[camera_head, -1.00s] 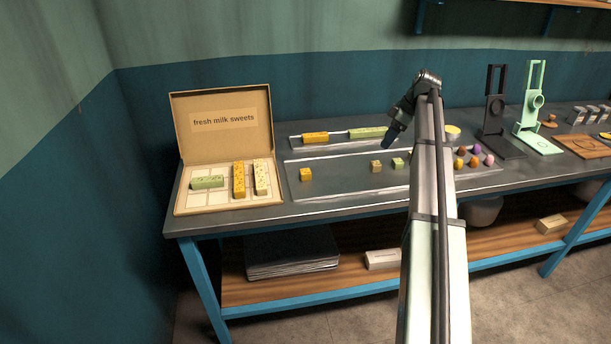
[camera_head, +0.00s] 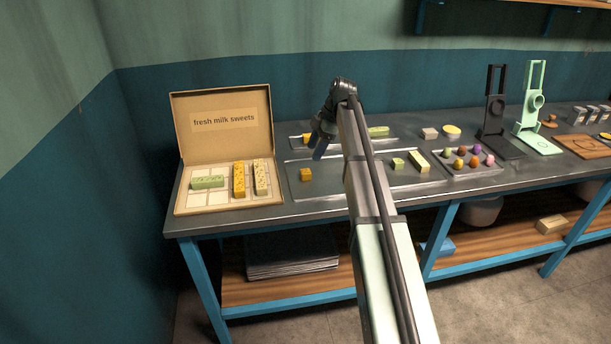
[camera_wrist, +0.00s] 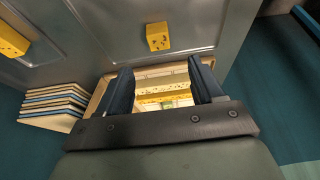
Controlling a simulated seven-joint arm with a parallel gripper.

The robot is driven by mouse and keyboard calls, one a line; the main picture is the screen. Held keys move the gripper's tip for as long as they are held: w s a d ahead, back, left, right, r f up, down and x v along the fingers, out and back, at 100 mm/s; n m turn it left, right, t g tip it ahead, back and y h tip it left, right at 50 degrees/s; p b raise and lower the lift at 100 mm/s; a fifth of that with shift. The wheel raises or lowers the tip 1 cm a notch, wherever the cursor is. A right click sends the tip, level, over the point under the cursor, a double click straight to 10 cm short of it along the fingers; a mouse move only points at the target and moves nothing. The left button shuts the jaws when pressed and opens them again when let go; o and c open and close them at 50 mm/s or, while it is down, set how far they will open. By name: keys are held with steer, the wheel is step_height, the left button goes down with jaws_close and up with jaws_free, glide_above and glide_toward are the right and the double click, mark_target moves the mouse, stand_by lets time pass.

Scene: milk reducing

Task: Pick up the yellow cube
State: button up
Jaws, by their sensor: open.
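The yellow cube (camera_head: 306,174) sits on the left part of the front metal tray (camera_head: 292,185) in the head view. In the wrist view, a speckled yellow cube (camera_wrist: 158,36) lies on the tray beyond the fingertips. My gripper (camera_head: 318,152) is above the tray, a little right of and behind the cube in the head view. In the wrist view its two dark fingers (camera_wrist: 160,80) are apart with nothing held between them. The cube is apart from the fingers.
An open box labelled fresh milk sweets (camera_head: 225,120) stands at the left with several bars in it. A back tray holds a yellow bar, partly hidden by my gripper, and a green bar (camera_head: 378,132). A green cube (camera_head: 398,163) and a pale bar (camera_head: 419,161) lie to the right.

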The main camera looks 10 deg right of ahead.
mark_target(305, 171)
steer(key=shift+d+x, duration=0.2)
steer(key=shift+x, duration=4.3)
steer(key=c, duration=1.1)
